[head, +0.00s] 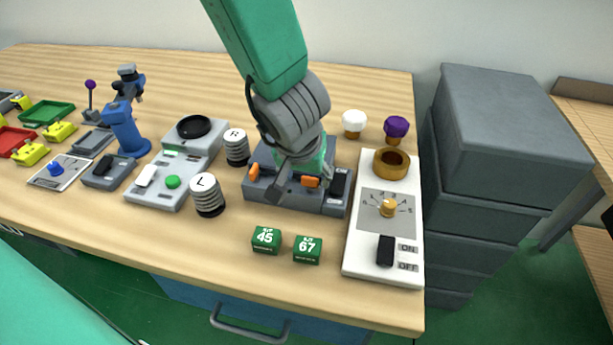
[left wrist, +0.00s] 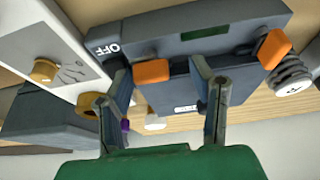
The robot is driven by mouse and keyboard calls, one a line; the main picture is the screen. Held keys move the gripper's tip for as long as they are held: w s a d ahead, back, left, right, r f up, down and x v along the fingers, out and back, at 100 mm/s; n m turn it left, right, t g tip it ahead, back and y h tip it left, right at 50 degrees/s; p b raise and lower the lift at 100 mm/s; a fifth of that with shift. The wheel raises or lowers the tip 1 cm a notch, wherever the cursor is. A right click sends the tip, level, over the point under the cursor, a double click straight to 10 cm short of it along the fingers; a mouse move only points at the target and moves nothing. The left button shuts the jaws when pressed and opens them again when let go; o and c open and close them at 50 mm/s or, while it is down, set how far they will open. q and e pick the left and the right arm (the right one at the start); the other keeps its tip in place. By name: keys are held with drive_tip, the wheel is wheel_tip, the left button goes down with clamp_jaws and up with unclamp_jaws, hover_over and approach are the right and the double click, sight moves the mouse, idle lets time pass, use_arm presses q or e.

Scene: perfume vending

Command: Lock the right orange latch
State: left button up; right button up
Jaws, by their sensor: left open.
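A grey device (head: 285,193) sits mid-table with two orange latches on its front. The right orange latch (head: 311,181) is near the device's black switch; in the left wrist view it (left wrist: 153,72) appears between my fingertips, and I cannot tell whether they touch it. The left orange latch (head: 253,173) is at the device's other end; it also shows in the left wrist view (left wrist: 274,48). My left gripper (head: 302,182) reaches down over the device, open. It also shows in the left wrist view (left wrist: 161,78), with nothing held. My right gripper is out of view.
A white panel (head: 364,240) with a gold knob and black switch stands close on the right. Two green blocks (head: 266,239) (head: 307,249) lie in front. Coiled cylinders L (head: 207,196) and R (head: 236,148) stand left. Capped bottles (head: 354,123) (head: 396,128) stand behind.

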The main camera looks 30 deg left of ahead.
use_arm(q)
drive_tip(key=shift+d+r, duration=0.1)
drive_tip(key=shift+d, duration=0.25)
drive_tip(key=c, duration=0.7)
drive_tip(key=shift+d, duration=0.3)
drive_tip(key=c, duration=0.4)
drive_tip(key=n+p, duration=0.1)
drive_tip(key=p, duration=0.1)
drive_tip(key=n+y+p, duration=0.1)
drive_tip(key=p, duration=0.2)
drive_tip(key=n+p, duration=0.1)
drive_tip(key=p, duration=0.1)
drive_tip(key=shift+a+r+n+g+p, duration=0.1)
drive_tip(key=shift+r+n+g+p, duration=0.2)
drive_tip(key=shift+n, duration=0.1)
drive_tip(key=shift+c, duration=0.2)
drive_tip(key=shift+a+f+n+y+p, duration=0.1)
drive_tip(key=shift+f+n+y+p, duration=0.2)
drive_tip(key=shift+p, duration=0.15)
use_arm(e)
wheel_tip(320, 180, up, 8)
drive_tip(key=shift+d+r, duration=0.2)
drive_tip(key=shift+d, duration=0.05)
use_arm(q)
drive_tip(key=o, duration=1.1)
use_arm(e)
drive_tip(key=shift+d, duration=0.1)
